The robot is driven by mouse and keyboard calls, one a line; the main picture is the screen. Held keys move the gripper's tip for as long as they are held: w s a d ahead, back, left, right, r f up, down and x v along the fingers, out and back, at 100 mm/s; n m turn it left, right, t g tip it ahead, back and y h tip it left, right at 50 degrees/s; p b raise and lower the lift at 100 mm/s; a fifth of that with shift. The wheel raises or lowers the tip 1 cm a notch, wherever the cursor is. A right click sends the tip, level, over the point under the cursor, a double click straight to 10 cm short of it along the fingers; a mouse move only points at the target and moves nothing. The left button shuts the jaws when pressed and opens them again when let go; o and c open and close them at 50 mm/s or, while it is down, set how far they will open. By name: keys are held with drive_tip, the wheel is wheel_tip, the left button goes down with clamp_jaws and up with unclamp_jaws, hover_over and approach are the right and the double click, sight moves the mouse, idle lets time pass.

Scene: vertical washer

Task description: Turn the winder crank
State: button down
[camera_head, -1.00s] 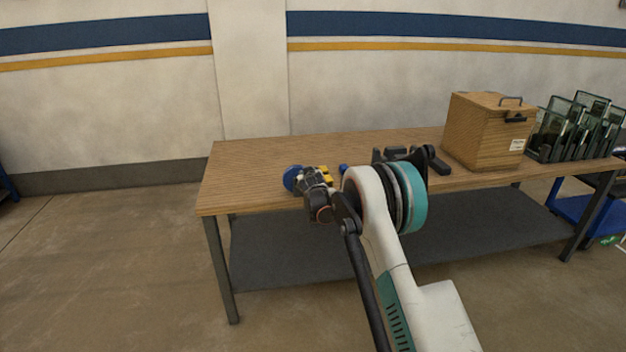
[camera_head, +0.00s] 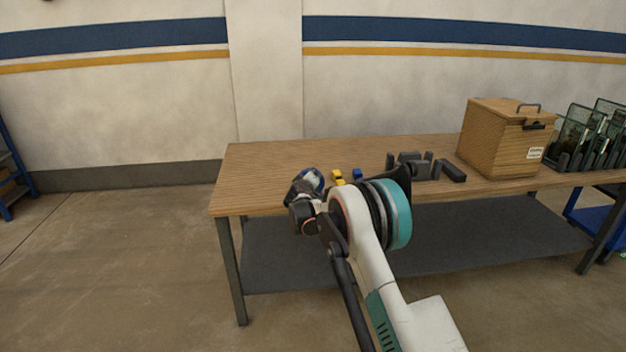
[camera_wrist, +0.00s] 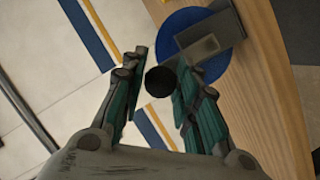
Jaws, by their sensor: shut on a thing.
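The winder is at the left end of the wooden table, and its blue disc (camera_head: 314,175) shows partly behind my gripper (camera_head: 301,188). In the wrist view the blue disc (camera_wrist: 185,22) lies beyond the fingers, with a grey block-like part (camera_wrist: 203,46) across it. A round dark knob (camera_wrist: 160,82), which I take for the crank handle, sits between the teal fingers of my gripper (camera_wrist: 160,68). My gripper is shut on this knob. The crank arm and the winder's base are mostly hidden.
The wooden table (camera_head: 270,157) carries small yellow (camera_head: 338,177) and blue (camera_head: 357,174) pieces, a dark fixture (camera_head: 418,168) and a wooden box (camera_head: 500,140). A rack of glass panels (camera_head: 590,140) stands at the far right. The table's back left is clear.

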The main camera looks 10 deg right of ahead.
drive_tip(key=shift+d+f, duration=0.1)
drive_tip(key=shift+f, duration=0.1)
drive_tip(key=c, duration=1.4)
unclamp_jaws()
drive_tip(key=shift+o, duration=0.2)
drive_tip(key=shift+r, duration=0.1)
drive_tip(key=shift+s, duration=0.2)
drive_tip(key=v, duration=1.1)
drive_tip(key=shift+s, duration=0.25)
drive_tip(key=shift+r, duration=0.15)
